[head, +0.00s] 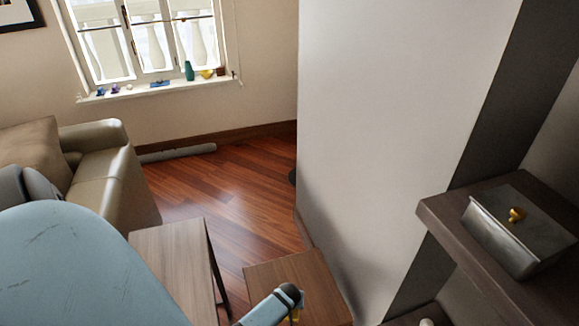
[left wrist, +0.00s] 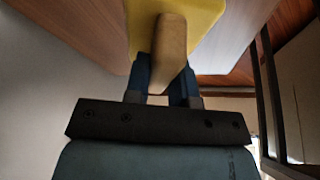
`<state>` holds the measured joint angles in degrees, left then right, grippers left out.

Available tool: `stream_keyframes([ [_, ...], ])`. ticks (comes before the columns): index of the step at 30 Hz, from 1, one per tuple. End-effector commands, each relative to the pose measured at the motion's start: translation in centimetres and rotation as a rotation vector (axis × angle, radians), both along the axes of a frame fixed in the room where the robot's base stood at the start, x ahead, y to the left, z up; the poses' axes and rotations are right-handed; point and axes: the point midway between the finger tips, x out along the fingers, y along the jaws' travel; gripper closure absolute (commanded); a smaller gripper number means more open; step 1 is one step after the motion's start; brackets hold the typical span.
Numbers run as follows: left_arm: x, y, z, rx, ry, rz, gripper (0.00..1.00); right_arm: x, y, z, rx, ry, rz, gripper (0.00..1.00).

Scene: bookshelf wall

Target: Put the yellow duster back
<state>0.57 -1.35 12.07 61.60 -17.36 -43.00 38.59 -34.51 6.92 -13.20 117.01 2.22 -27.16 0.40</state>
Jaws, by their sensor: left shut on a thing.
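In the left wrist view my left gripper (left wrist: 161,78) is shut on the tan handle of the yellow duster (left wrist: 200,22). The handle stands between the two blue fingers, and the yellow part spreads out beyond them. The far end of the duster is cut off by the frame. My right gripper is not in view.
Two wooden tabletops, left (head: 172,262) and right (head: 300,283), stand low ahead. A dark shelf (head: 440,222) at right holds a grey box with a gold knob (head: 517,232). A pale wall (head: 375,130) stands between. A beige sofa (head: 105,175) is at left; wooden floor (head: 222,192) is open.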

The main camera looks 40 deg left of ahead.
Motion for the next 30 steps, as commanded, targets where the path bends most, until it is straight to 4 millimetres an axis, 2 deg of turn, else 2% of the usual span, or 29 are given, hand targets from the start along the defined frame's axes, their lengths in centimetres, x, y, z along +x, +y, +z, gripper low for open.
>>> stream_keyframes([
  [9,0.0,0.0,-3.8,0.000,0.000,-0.001,0.96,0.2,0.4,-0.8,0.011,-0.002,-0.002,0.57],
  [15,0.0,0.0,-4.0,0.000,0.000,-0.001,0.96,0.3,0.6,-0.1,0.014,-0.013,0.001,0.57],
  [21,0.0,0.0,-4.4,0.000,0.000,0.000,0.96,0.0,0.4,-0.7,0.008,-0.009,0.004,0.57],
  [22,0.0,0.0,-4.3,0.000,0.000,0.000,0.75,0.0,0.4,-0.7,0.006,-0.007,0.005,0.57],
  [25,0.0,0.0,-4.2,0.000,0.000,0.000,0.52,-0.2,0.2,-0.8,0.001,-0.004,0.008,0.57],
  [30,0.0,0.0,-4.2,0.000,0.000,0.000,0.51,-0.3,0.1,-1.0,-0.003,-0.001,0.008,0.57],
])
